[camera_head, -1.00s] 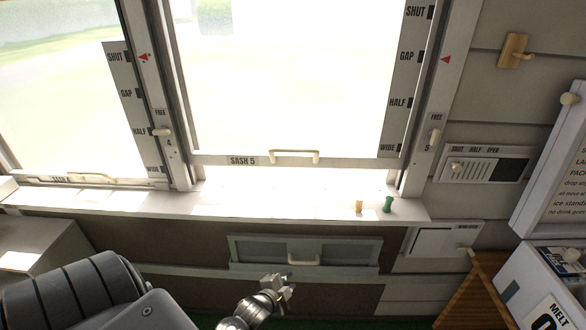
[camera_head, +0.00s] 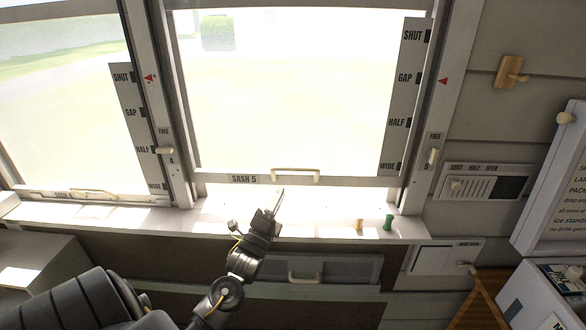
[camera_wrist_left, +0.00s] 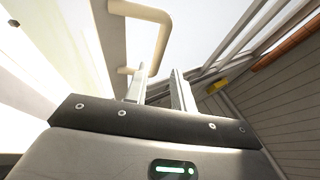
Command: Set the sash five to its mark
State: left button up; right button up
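Sash 5 (camera_head: 210,180) is a tall white-framed window, raised a little above the sill. It has a cream bar handle (camera_head: 295,171) on its bottom rail. A scale strip (camera_head: 402,100) at its right side reads SHUT, GAP, HALF, WIDE. A red triangle mark (camera_head: 443,81) on the right post is level with GAP. A cream lever (camera_head: 432,157) sits below the word FREE. My left gripper (camera_head: 276,202) is just below the handle, apart from it. In the left wrist view its fingers (camera_wrist_left: 160,80) are apart and empty, with the handle (camera_wrist_left: 150,35) beyond, at upper left. My right gripper is not in view.
A white sill (camera_head: 140,216) runs below, with a tan peg (camera_head: 359,224) and a green peg (camera_head: 388,222) to the right. A low panel with a handle (camera_head: 300,277) is beneath. Another sash (camera_head: 70,100) stands at left.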

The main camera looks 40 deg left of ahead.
aim_at(293, 168)
pick_arm(q)
jog(key=p+x, duration=0.2)
jog(key=x, duration=0.7)
jog(key=shift+w+r+p, duration=0.1)
jog(key=shift+w+p, duration=0.2)
jog(key=shift+w, duration=0.05)
grip_shut()
